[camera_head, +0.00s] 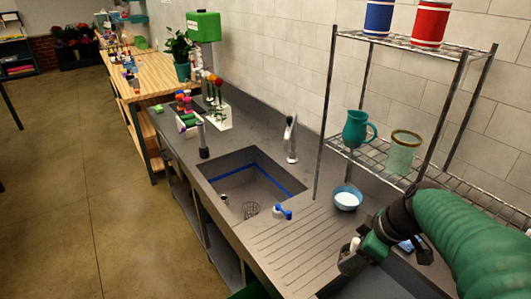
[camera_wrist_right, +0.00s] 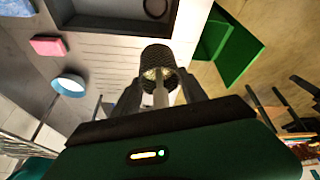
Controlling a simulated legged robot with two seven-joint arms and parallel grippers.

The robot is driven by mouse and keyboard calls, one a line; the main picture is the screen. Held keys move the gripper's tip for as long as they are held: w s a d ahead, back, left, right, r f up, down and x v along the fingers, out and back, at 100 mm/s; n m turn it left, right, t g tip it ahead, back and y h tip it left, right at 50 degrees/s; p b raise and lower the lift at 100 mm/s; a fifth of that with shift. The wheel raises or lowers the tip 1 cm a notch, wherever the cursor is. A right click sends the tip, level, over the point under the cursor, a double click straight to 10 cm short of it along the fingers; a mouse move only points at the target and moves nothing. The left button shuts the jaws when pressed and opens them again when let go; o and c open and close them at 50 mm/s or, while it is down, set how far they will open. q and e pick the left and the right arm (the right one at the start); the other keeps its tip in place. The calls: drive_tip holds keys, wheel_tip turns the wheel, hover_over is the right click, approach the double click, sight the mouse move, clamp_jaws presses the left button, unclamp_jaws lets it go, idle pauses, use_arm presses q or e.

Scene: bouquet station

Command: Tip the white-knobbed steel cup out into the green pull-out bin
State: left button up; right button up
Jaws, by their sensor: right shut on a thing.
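My right gripper (camera_head: 357,250) is over the right end of the grey counter in the head view. In the right wrist view my right gripper (camera_wrist_right: 160,92) is shut on the pale knob of the steel cup (camera_wrist_right: 157,58). The cup is dark and mesh-like, with tan bits visible at its mouth. In the head view the cup is small and mostly hidden by the gripper. The green pull-out bin (camera_wrist_right: 234,55) is right of the cup in the wrist view, apart from it. A green edge (camera_head: 250,291) shows at the bottom of the head view. My left gripper is not in view.
A sink (camera_head: 240,165) is mid-counter, beside a ribbed drainboard and a tap (camera_head: 291,140). A blue bowl (camera_head: 347,198) with white contents sits near the wire shelf (camera_head: 372,152). A pink sponge (camera_wrist_right: 47,46) lies on the counter. Floor left of the counter is clear.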

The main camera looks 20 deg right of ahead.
drive_tip(key=w+a+f+m+h, duration=0.1)
drive_tip(key=w+a+f+m, duration=0.1)
drive_tip(key=a, duration=0.5)
drive_tip(key=w+a+f+m+h, duration=0.1)
drive_tip(key=w+a+f+m, duration=0.1)
drive_tip(key=a+f+m, duration=0.3)
drive_tip(key=a+f, duration=0.2)
drive_tip(key=a, duration=0.1)
drive_tip(key=shift+w+f+h, duration=0.25)
drive_tip(key=shift+w+h, duration=0.15)
